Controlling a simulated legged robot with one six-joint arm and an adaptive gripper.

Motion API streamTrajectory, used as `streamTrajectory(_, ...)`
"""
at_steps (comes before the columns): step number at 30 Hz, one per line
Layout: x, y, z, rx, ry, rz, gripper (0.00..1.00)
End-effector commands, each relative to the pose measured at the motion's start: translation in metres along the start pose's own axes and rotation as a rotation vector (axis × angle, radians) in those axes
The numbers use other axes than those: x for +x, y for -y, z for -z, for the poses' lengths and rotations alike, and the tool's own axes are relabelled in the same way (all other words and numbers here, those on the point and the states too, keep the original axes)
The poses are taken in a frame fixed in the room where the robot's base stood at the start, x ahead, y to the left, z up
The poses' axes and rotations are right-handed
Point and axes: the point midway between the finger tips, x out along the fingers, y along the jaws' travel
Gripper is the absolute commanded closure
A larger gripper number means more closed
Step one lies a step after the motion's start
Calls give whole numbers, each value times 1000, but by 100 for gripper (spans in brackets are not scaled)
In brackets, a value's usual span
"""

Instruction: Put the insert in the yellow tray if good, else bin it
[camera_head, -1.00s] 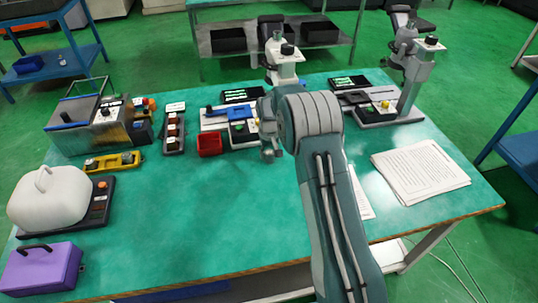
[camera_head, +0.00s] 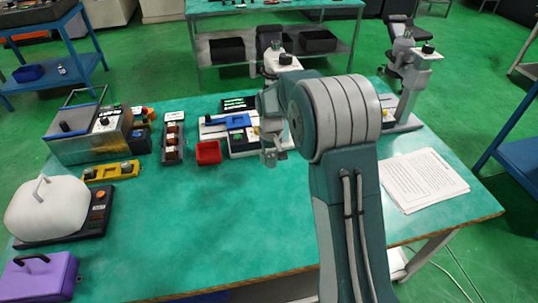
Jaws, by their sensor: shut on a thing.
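The yellow tray (camera_head: 98,174) lies at the left of the green bench, with small grey pieces in it. A small red open bin (camera_head: 208,153) stands near the back middle. My gripper (camera_head: 272,160) hangs over the bench to the right of the red bin, in front of the middle measuring station. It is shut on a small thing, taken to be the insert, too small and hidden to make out. My arm's large elbow covers part of the bench right of the gripper.
A dark rack with several blocks (camera_head: 173,153) stands between tray and bin. A station with a blue part (camera_head: 233,122) is behind the gripper. A metal tank (camera_head: 85,148), a white-covered device (camera_head: 45,210), a purple box (camera_head: 38,280) and papers (camera_head: 425,178) occupy the sides. The front middle is clear.

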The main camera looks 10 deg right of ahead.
Motion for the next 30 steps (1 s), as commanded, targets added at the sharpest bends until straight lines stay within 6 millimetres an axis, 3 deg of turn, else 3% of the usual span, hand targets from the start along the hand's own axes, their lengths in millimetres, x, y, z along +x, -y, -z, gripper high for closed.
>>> streamTrajectory(15, -28, 15, -58, 0, -3, 0, 100)
streamTrajectory(30, -32, 18, -69, 0, -2, 0, 100)
